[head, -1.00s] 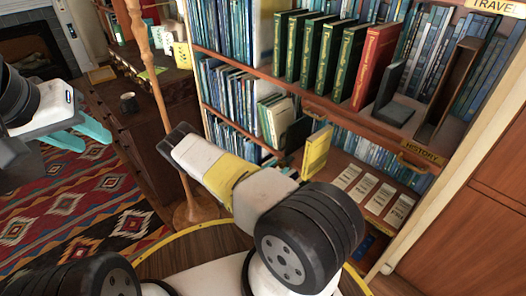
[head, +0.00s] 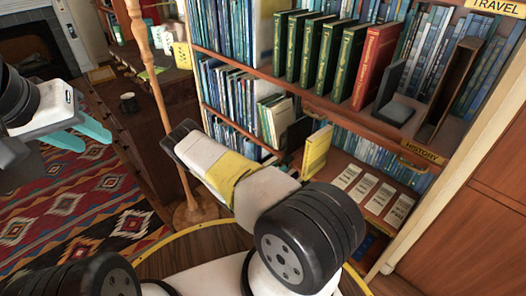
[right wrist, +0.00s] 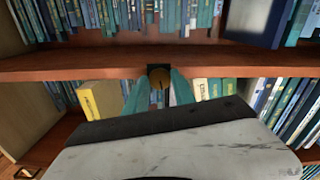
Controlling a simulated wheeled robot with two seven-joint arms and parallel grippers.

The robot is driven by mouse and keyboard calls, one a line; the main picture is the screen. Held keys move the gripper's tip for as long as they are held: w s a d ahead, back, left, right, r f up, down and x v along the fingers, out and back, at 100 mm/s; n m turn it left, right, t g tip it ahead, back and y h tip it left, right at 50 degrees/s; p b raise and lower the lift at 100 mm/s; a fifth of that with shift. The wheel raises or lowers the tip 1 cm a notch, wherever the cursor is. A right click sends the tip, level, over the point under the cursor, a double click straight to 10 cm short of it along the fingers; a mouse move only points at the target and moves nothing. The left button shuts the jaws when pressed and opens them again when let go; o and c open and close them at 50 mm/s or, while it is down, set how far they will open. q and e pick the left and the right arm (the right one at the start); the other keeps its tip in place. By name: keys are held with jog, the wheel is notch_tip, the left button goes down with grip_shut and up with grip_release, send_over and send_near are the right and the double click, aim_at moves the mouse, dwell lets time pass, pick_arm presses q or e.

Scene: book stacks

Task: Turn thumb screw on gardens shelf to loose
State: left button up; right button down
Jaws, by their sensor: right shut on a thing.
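The thumb screw (right wrist: 159,77) is a round brass knob on a dark square plate at the front edge of a wooden shelf in the right wrist view. The teal fingers of my right gripper (right wrist: 157,88) are on both sides of it, shut on it. The head view shows my right arm, but its fingertips and the screw are hidden there. My left gripper (head: 82,136) is at the left of the head view, away from the shelves, its teal fingers apart and empty. No gardens label is readable.
A yellow book (head: 317,150) stands on the lower shelf, also in the right wrist view (right wrist: 100,101). Green books and a red book (head: 375,66) stand above. Pale cards (head: 364,187) lie right of the yellow book. A wooden pole (head: 150,75) stands left of the bookcase.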

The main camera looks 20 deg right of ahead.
jog(key=n, duration=1.6)
jog(key=shift+a+n, duration=0.1)
jog(key=shift+n, duration=2.3)
jog(key=c, duration=1.1)
grip_release()
